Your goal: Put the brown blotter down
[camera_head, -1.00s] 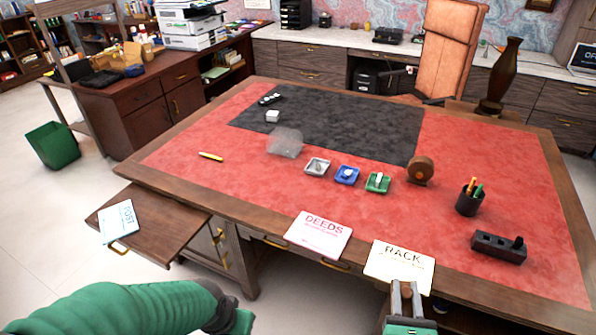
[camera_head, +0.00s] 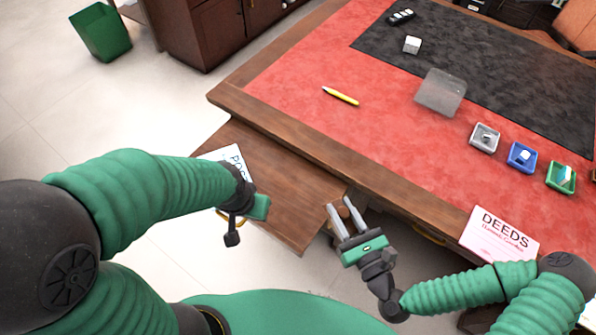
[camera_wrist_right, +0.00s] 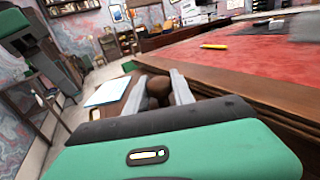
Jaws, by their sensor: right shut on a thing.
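My right gripper (camera_head: 341,212) is beside the desk's front edge, near the right end of the pull-out board (camera_head: 285,190). In the right wrist view its fingers (camera_wrist_right: 158,88) close on a rounded brown thing, which I take for the brown blotter (camera_wrist_right: 159,90). In the head view the blotter cannot be told apart from the brown wood behind the fingers. My left gripper (camera_head: 245,215) hangs over the left side of the board, by the POST card (camera_head: 228,156). Its fingers do not show clearly.
The DEEDS card (camera_head: 500,235) lies at the front edge. The board's middle is bare.

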